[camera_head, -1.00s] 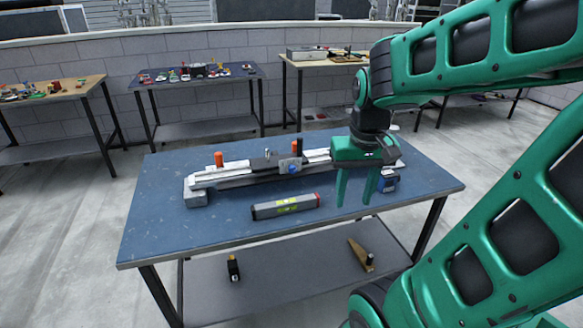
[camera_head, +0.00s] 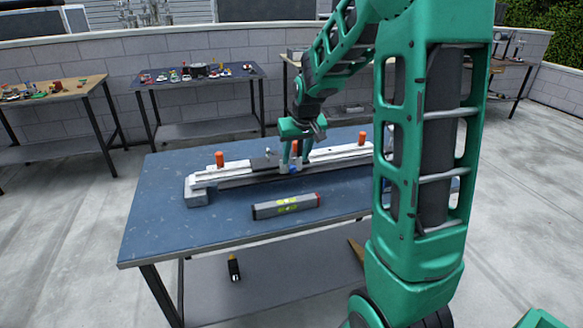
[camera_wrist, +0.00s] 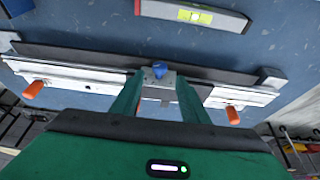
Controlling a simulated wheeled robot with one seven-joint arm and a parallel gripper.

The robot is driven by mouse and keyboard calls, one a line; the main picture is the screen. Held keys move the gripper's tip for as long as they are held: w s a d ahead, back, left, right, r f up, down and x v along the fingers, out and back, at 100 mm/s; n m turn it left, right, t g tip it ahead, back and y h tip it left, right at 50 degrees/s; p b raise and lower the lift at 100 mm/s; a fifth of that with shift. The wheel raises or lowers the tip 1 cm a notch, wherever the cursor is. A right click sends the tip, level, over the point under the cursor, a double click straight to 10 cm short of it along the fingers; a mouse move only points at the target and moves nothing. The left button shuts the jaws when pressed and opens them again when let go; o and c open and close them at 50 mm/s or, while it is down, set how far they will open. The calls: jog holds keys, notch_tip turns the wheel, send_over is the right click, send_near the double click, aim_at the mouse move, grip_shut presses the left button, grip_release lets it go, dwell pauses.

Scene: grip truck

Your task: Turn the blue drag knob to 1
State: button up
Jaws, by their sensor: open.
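The blue drag knob (camera_head: 294,170) sits on the front of the carriage in the middle of a long silver rail (camera_head: 235,176) on the blue table. It also shows in the wrist view (camera_wrist: 160,70), on a grey plate (camera_wrist: 150,83). My gripper (camera_head: 292,166) is over the carriage with its fingers pointing down. In the wrist view the two green fingers (camera_wrist: 157,92) are open, one on each side of the plate, with the knob between and just beyond their tips. Whether they touch it cannot be told. The knob's setting marks are too small to read.
A grey spirit level (camera_head: 286,206) lies in front of the rail. Orange posts (camera_head: 219,158) stand up from the rail. The table's front left surface (camera_head: 160,235) is clear. My arm hides the table's right end. Other tables stand behind.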

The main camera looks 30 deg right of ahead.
aim_at(293, 167)
jog(key=x, duration=0.6)
jog(key=shift+r, duration=0.1)
jog(key=c, duration=1)
